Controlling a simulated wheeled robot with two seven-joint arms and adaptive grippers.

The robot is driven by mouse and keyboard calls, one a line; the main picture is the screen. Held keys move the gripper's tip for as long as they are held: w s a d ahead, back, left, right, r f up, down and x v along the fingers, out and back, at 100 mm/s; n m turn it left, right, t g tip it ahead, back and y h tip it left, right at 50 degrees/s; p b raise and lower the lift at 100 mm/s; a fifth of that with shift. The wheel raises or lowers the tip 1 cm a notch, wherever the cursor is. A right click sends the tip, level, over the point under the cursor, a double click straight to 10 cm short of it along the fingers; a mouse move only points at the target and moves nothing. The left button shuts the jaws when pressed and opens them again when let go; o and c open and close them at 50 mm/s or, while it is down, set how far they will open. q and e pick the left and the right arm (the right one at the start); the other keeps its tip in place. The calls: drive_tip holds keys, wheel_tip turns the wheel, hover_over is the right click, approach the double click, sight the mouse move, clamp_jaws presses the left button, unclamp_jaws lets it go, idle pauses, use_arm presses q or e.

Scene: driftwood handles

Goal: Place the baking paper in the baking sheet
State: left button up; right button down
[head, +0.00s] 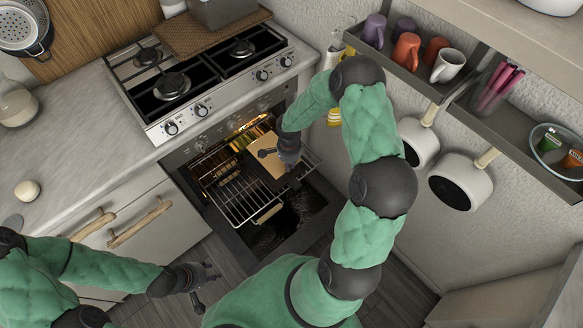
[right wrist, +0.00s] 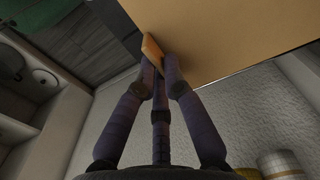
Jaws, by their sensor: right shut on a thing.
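A flat tan sheet that looks like the baking paper (head: 262,168) is over the pulled-out oven rack (head: 235,200), at the oven mouth. My right gripper (head: 271,154) is at its upper right side. In the right wrist view the tan sheet (right wrist: 225,35) fills the top, and my right gripper's fingers (right wrist: 160,62) are shut on a small orange-brown piece at its edge. I cannot tell whether that piece is part of the sheet. I cannot clearly make out the baking sheet. My left gripper (head: 203,287) is open and empty, low in front of the cabinets.
The oven door (head: 310,213) is folded down, with a wooden handle in front. The stovetop (head: 200,80) is above. Cabinet handles (head: 140,222) stick out at left. A wall shelf (head: 500,120) with mugs and hanging pans is at right.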

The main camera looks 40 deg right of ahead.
sight(290, 180)
drive_tip(key=shift+f+b, duration=1.45)
drive_tip(key=shift+f, duration=1.9)
drive_tip(key=shift+f+b, duration=0.3)
drive_tip(key=shift+b, duration=0.1)
drive_tip(key=shift+s+a+f+b, duration=0.3)
drive_tip(key=shift+s+f+b, duration=0.2)
drive_tip(key=shift+f+b, duration=0.4)
drive_tip(key=c, duration=1.3)
unclamp_jaws()
drive_tip(key=shift+o, duration=0.2)
drive_tip(key=shift+s, duration=0.1)
drive_tip(key=shift+d+f, duration=0.15)
drive_tip(key=shift+d, duration=0.05)
drive_tip(key=shift+w+r, duration=0.25)
drive_tip(key=shift+w, duration=0.2)
